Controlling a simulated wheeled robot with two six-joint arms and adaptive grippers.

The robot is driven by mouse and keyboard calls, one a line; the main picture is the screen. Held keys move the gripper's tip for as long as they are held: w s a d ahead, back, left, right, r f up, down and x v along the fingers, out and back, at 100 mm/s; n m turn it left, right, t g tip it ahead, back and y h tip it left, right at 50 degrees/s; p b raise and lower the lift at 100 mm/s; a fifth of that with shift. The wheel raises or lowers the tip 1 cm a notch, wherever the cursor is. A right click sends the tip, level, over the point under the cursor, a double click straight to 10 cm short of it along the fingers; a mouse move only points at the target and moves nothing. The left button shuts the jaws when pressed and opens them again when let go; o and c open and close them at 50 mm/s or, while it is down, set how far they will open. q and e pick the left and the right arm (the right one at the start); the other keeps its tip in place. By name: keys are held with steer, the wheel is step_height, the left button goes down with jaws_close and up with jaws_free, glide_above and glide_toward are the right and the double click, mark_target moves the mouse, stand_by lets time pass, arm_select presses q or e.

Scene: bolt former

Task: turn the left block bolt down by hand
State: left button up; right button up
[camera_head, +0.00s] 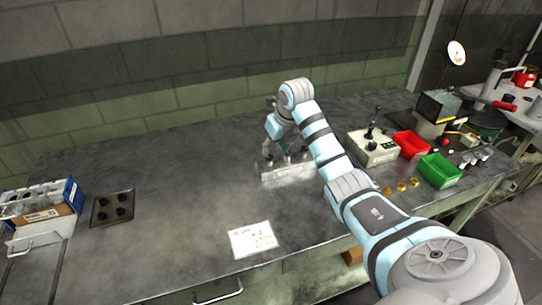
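A light grey block (290,172) lies on the dark metal bench, with several dark bolts standing along its top. My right arm reaches in from the lower right, and its gripper (269,149) points down at the left end of the block. The fingers are at or just above the left bolt; they are small and partly hidden by the wrist, so I cannot tell whether they touch or grip it. My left gripper is not in view.
A control box with a lever (372,148), a red bin (411,146) and a green bin (439,171) stand right of my arm. Several brass pieces (401,187) lie before them. A paper sheet (253,239) lies in front; a dark plate (112,208) and box (45,204) are left.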

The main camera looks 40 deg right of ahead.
mark_target(269, 156)
steer(key=x, duration=0.4)
steer(key=shift+w+a, duration=0.1)
steer(key=shift+w, duration=0.1)
steer(key=shift+w+f, duration=0.1)
steer(key=shift+f, duration=0.15)
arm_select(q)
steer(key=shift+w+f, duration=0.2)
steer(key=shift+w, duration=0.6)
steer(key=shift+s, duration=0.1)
arm_select(e)
steer(key=shift+r, duration=0.1)
jaws_close()
steer(key=shift+a+r+m+p, duration=0.2)
steer(key=shift+m+p, duration=0.3)
steer(key=shift+p, duration=0.15)
steer(key=shift+f, duration=0.15)
steer(key=shift+d+f, duration=0.1)
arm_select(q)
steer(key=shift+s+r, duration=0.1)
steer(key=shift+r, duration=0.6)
arm_select(e)
jaws_free()
